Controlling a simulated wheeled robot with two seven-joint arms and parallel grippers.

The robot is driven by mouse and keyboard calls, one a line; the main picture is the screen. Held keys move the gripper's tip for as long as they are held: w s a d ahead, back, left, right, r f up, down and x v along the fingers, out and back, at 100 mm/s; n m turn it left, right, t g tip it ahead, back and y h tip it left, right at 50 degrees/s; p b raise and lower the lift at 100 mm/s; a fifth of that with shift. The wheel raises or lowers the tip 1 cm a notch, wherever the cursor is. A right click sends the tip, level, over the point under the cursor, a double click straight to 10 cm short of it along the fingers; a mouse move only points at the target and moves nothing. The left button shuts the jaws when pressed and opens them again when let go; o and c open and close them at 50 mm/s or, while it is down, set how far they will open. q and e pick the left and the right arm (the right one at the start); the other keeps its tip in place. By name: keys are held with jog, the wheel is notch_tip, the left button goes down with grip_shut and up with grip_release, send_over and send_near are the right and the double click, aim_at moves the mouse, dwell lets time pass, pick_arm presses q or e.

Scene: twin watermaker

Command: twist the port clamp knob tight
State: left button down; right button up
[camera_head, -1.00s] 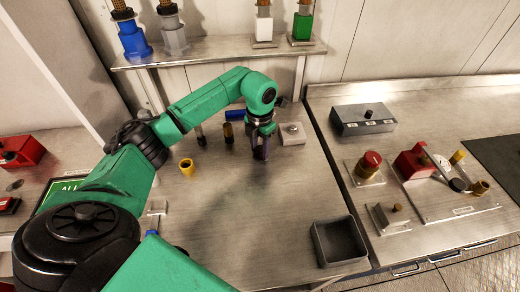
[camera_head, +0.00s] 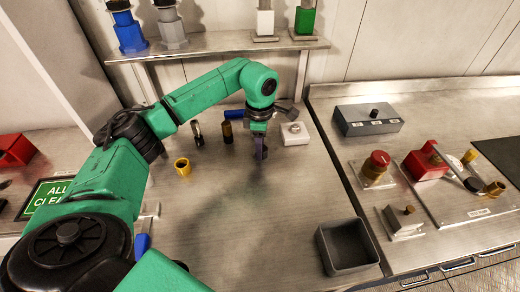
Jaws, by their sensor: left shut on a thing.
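My left gripper (camera_head: 261,152) points down over the middle of the steel bench. It is shut on a dark piece, mostly hidden by the fingers; I cannot tell what it is. No knob in view is clearly the port clamp knob. A pale block with a round top (camera_head: 294,133) sits just right of the gripper. A small brass knob (camera_head: 409,209) stands on a metal block at the right, well away from the gripper. My right gripper is not in view.
A dark cylinder (camera_head: 198,134), a brown one (camera_head: 227,132) and a yellow ring (camera_head: 182,167) are left of the gripper. A grey bin (camera_head: 347,248) stands at front right. A red knob (camera_head: 377,164) and a grey box (camera_head: 368,122) are on the right bench. The front middle is clear.

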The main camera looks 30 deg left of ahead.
pick_arm(q)
jog(key=m, duration=0.3)
jog(key=m+b, duration=0.1)
jog(key=m, duration=0.2)
jog(key=shift+w+r, duration=0.15)
jog(key=shift+w, duration=0.05)
dwell(0.4)
jog(key=shift+c, duration=2)
grip_release()
